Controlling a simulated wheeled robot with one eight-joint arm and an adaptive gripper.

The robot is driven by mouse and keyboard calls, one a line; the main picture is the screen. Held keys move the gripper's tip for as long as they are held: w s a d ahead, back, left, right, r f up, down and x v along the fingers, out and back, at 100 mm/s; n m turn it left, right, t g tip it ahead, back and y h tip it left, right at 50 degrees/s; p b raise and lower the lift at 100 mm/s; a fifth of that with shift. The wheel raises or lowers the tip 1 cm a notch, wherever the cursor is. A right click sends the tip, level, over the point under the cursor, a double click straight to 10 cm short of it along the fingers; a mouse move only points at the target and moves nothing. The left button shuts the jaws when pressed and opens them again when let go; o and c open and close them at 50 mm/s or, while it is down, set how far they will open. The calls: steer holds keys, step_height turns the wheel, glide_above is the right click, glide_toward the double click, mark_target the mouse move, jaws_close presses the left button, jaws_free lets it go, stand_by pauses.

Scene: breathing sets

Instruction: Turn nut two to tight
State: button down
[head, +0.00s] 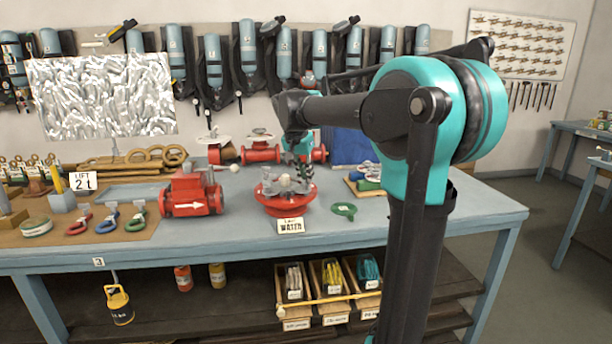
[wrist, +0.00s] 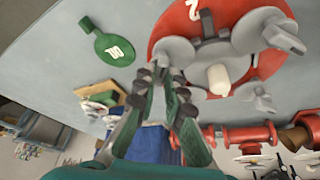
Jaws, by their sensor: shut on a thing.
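The red round flange (head: 285,206) stands on the bench with grey metal parts on top and a "WATER" card (head: 290,226) in front. In the wrist view the red flange (wrist: 160,38) bears a white "2" at its top and grey lobes around a white-tipped centre post (wrist: 218,76). My gripper (wrist: 162,74) reaches the flange's edge beside one grey lobe (wrist: 177,50). Its fingertips are closed in on a small grey nut there. The fingers hide most of this nut, and I cannot read a number on it.
A green round tag (wrist: 118,48) lies beside the flange; it also shows in the head view (head: 344,210). A red valve body (head: 191,195) stands to the left. Red flanged pipe parts (head: 262,152) stand behind. The bench front right is clear.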

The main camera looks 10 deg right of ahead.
steer(key=shift+m, duration=0.6)
steer(key=c, duration=1.6)
jaws_free()
steer(key=v, duration=1.2)
steer(key=shift+w, duration=0.2)
steer(key=shift+a, duration=0.1)
